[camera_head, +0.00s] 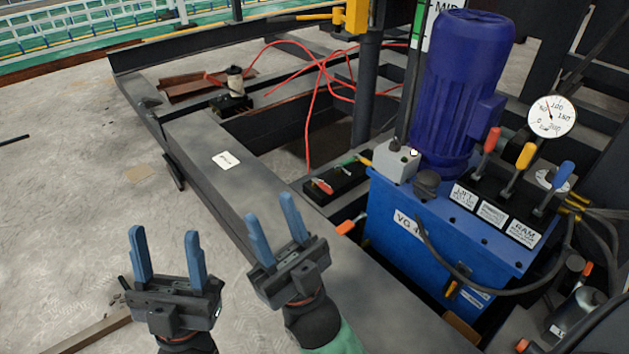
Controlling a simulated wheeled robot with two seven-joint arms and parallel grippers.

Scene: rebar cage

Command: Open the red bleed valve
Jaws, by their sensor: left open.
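A small red handle (321,187), which looks like the bleed valve, sits on a black block (345,184) beside the blue power unit. A green handle (349,161) and a yellow one (366,161) are further along that block. I cannot read a label there. My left gripper (165,240) is at the lower left, open and empty, well to the left of the red handle. My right gripper (270,210) is nearer, left of and below the red handle in the picture. Its fingers are apart with nothing between them. Neither gripper appears to touch the valve.
The blue power unit (390,235) carries a blue motor (463,90), a gauge (551,116) and red, yellow and blue levers (491,140). An orange-red handle (346,228) sticks out near its left side. Red hoses (312,110) run behind. A grey beam (205,150) lies between.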

